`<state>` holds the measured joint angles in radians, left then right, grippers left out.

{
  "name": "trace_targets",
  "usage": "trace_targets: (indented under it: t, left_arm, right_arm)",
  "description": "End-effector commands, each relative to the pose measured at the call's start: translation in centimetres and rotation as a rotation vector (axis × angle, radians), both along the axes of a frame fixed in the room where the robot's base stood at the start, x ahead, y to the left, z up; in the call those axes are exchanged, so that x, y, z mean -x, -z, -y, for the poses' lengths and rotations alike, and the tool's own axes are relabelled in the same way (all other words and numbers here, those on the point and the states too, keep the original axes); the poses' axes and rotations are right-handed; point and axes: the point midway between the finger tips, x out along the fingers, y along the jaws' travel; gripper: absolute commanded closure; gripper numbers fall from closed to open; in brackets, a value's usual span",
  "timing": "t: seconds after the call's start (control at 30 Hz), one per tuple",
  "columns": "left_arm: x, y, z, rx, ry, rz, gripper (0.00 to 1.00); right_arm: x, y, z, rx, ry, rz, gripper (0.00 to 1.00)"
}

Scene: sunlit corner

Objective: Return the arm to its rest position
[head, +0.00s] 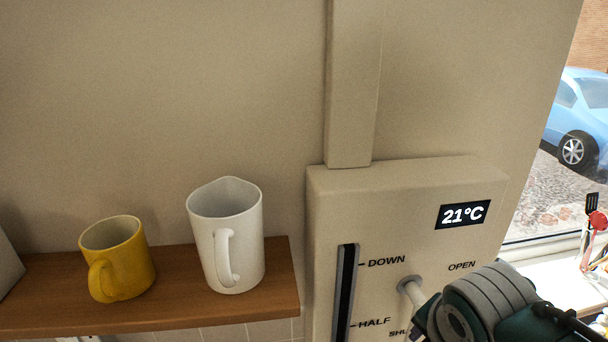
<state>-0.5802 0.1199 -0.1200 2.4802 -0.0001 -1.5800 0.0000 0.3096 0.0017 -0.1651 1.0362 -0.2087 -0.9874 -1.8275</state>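Part of my arm (482,308) comes in at the lower right, a grey ribbed joint with dark green parts. Its fingers do not show. It covers the lower right of a beige wall control box (400,200). A pale round lever or knob (408,286) on the box shows just left of the arm; I cannot tell whether they touch. My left gripper is not in view.
A wooden shelf (200,318) at the left holds a yellow mug (122,262) and a white jug (243,250). The box has a vertical slot (345,290) and a display (463,215) reading 21°C. A sunlit sill with utensils (592,235) is at the right.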

Motion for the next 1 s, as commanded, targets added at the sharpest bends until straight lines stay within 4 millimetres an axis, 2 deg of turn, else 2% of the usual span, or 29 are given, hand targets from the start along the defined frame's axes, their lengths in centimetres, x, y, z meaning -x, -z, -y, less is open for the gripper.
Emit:
trace_targets:
  t: [0.03, 0.27, 0.4, 0.5, 0.6, 0.77, 1.0]
  left_arm:
    - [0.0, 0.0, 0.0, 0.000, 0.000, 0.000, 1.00]
    - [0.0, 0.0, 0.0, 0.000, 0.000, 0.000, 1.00]
    - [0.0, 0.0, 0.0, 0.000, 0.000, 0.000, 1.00]
    - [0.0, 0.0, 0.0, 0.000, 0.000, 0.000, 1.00]
    - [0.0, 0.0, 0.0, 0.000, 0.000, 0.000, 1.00]
    - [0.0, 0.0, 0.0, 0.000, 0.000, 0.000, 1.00]
    - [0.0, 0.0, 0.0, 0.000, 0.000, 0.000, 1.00]
  right_arm:
    - [1.7, 0.0, 0.0, -0.066, 0.136, 0.014, 0.49]
    - [9.5, -2.8, -0.3, -0.391, 0.825, 0.076, 0.49]
    - [14.5, -5.9, -0.8, -0.566, 1.219, 0.090, 0.49]
    - [17.5, -8.2, -1.1, -0.662, 1.453, 0.091, 0.49]
    - [19.7, -10.0, -1.5, -0.727, 1.625, 0.086, 0.49]
    - [21.4, -11.6, -1.7, -0.777, 1.761, 0.082, 0.49]
    - [21.5, -11.8, -1.7, -0.784, 1.779, 0.083, 0.49]
